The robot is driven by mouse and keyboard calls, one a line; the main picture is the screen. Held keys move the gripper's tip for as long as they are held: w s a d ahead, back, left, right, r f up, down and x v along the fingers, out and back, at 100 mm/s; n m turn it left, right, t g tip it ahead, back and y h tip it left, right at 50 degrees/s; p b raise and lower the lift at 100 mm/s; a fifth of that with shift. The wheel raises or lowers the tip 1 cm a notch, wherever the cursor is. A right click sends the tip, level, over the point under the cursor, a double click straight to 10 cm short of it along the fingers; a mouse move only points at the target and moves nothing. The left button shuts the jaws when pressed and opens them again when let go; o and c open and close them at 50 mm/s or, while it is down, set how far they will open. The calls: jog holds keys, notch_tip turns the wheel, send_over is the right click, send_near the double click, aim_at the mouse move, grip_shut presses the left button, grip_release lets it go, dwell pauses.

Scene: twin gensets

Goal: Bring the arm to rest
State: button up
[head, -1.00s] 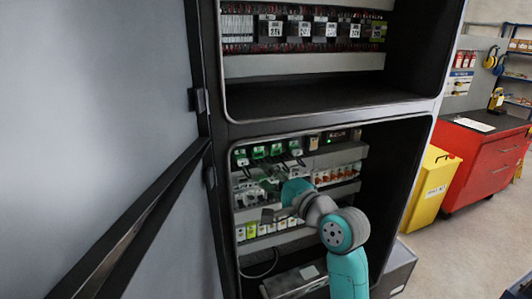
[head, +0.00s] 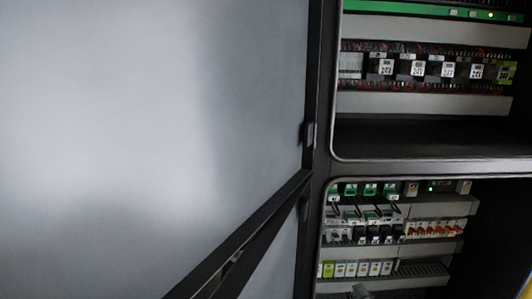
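My gripper is not in view. The rest of the arm is out of frame. The open electrical cabinet (head: 430,166) stands at the right, with an upper and a lower bay. Nothing shows whether the gripper holds anything.
A large grey cabinet door (head: 150,130) stands open and fills the left half. The lower bay holds rows of green-topped devices (head: 370,190), orange-marked terminals (head: 434,229) and small modules (head: 352,268). The upper bay holds a row of relays (head: 418,68).

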jog(key=s+a+f+n+g+h, duration=0.1)
jog(key=s+f+n, duration=0.1)
jog(key=s+f, duration=0.65)
jog(key=s+a+f+n+h, duration=0.15)
jog(key=s+f, duration=0.35)
jog(key=s, duration=0.6)
jog(key=s+r+n+g, duration=0.1)
jog(key=s+n, duration=0.9)
jog(key=s, duration=1.2)
jog(key=shift+a, duration=0.35)
